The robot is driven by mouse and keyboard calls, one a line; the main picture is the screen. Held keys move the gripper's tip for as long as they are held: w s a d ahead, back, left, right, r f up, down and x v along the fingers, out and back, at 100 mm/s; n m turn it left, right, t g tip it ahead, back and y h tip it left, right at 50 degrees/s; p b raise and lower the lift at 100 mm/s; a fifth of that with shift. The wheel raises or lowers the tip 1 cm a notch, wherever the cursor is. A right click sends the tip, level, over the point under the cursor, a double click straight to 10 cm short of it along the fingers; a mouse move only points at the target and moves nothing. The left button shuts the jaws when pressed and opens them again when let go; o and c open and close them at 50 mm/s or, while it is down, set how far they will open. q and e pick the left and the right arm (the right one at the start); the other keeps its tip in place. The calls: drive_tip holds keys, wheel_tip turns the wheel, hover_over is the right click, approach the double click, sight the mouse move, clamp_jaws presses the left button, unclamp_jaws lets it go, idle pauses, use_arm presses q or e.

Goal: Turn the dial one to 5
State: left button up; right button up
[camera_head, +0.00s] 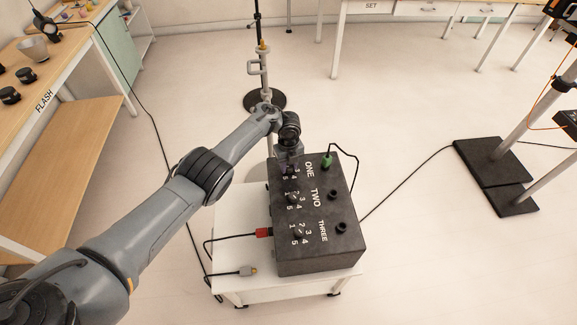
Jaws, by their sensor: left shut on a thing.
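The black dial box (315,252) stands on a small white cart. Its top carries three rows marked ONE, TWO and THREE, each with a dial and numbers around it. My left gripper (290,170) comes down over the far end of the box and is shut on dial one, which it mostly hides. The dial's pointer position cannot be read, but a few numbers show beside the gripper. Dial two (292,198) and dial three (298,231) are uncovered. My right gripper is not in view.
A green plug (327,161) with a black cable sits in the box beside ONE. A loose plug (247,271) lies on the white cart (230,210). A stand with a round base (264,101) is behind.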

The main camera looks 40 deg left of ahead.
sight(289, 166)
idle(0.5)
use_arm(q)
drive_tip(key=o, duration=1.1)
drive_tip(key=shift+c, duration=0.2)
drive_tip(key=shift+r, duration=0.1)
wheel_tip(289, 166, up, 11)
drive_tip(key=p, duration=0.4)
drive_tip(key=shift+f+p, duration=0.2)
drive_tip(key=shift+p, duration=0.1)
